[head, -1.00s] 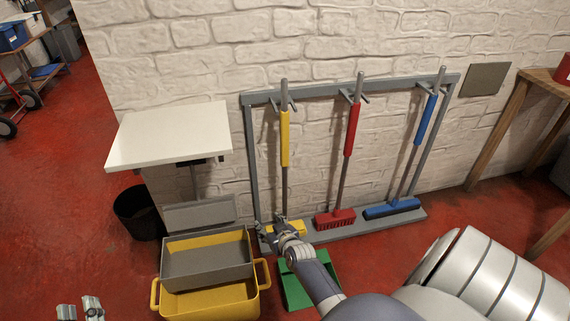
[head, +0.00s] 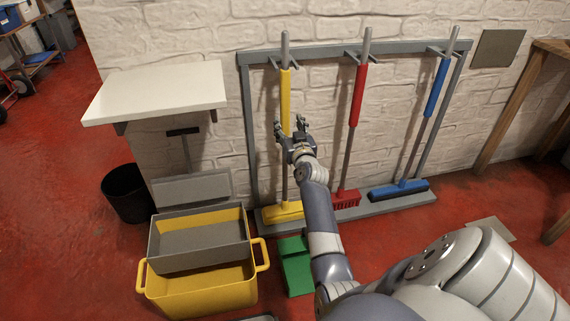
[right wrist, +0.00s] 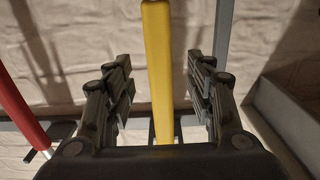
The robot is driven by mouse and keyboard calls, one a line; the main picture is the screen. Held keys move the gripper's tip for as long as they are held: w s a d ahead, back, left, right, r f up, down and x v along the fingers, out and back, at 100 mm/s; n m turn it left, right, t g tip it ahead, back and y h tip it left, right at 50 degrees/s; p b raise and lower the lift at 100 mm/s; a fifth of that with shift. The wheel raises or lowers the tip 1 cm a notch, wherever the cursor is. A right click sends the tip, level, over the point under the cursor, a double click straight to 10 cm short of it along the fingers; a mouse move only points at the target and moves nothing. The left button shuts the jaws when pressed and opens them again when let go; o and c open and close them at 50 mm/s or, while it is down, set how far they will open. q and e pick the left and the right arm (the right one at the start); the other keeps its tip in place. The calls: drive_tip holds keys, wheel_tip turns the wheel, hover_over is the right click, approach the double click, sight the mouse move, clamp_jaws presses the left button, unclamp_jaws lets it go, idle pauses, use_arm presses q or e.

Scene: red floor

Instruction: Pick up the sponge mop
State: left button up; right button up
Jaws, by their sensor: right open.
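The sponge mop (head: 285,92) looks to be the yellow tool at the left of the wall rack. It stands upright with a yellow grip, a grey shaft and a flat yellow head (head: 284,212) at the bottom. My right gripper (head: 290,127) is open at the lower part of the yellow grip. In the right wrist view, the yellow grip (right wrist: 158,40) runs between the two spread fingers of the gripper (right wrist: 160,80), with a gap on each side. Part of the shaft is hidden behind the gripper in the head view. My left gripper is not in view.
The grey rack (head: 245,130) also holds a red broom (head: 357,95) and a blue broom (head: 437,88) to the right. A yellow bucket (head: 200,290), a green dustpan (head: 295,270) and a white shelf (head: 155,92) are close by.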

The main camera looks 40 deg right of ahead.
sight(286, 117)
drive_tip(key=shift+b+x, duration=1.65)
drive_tip(key=shift+x, duration=1.3)
drive_tip(key=shift+r, duration=0.2)
clamp_jaws()
drive_tip(key=shift+r, duration=0.1)
